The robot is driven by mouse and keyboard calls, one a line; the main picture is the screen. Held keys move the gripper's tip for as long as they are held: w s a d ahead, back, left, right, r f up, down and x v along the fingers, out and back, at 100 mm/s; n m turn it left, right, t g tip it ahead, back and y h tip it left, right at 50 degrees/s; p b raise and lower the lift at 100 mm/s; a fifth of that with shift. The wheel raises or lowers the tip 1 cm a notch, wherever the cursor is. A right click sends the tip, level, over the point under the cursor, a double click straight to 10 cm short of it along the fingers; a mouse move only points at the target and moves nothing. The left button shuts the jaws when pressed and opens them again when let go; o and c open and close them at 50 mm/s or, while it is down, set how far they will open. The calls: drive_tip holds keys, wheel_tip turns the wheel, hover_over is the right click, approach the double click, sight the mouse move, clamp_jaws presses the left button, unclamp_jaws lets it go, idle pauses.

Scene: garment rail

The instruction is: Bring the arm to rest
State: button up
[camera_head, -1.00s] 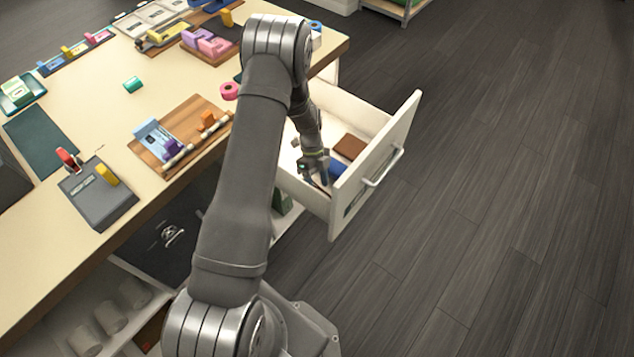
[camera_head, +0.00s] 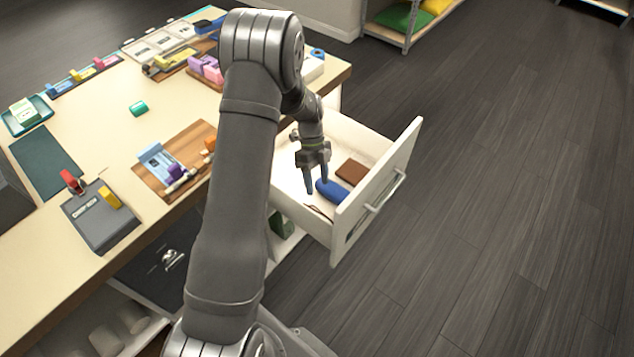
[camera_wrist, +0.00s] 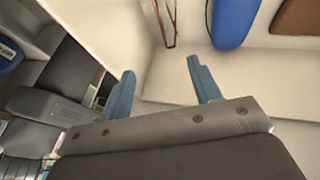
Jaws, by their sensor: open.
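My gripper (camera_head: 317,186) is over the open white drawer (camera_head: 378,178) at the right end of the counter, its fingers pointing down. In the wrist view its two blue-grey fingers (camera_wrist: 162,92) stand apart with nothing between them. A blue object (camera_head: 331,190) lies in the drawer just right of the fingers; it also shows at the top of the wrist view (camera_wrist: 235,20). A brown block (camera_head: 351,171) lies behind it. A thin brown item (camera_wrist: 165,22) lies on the drawer floor. My arm hides part of the counter and the drawer's left side.
Dark floor (camera_head: 500,200) lies open to the right. A shelf with cushions (camera_head: 405,20) stands at the back.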

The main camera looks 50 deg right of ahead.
drive_tip(key=shift+f, duration=0.15)
approach(319, 212)
drive_tip(key=shift+s+a+f, duration=0.45)
drive_tip(key=shift+s+f, duration=0.3)
drive_tip(key=shift+f, duration=0.2)
drive_tip(key=x, duration=0.6)
drive_tip(key=shift+w+d+f, duration=0.1)
drive_tip(key=shift+w+f, duration=0.05)
drive_tip(key=shift+f, duration=0.15)
wheel_tip(319, 212, up, 2)
drive_tip(key=shift+r, duration=0.7)
drive_tip(key=shift+f, duration=0.1)
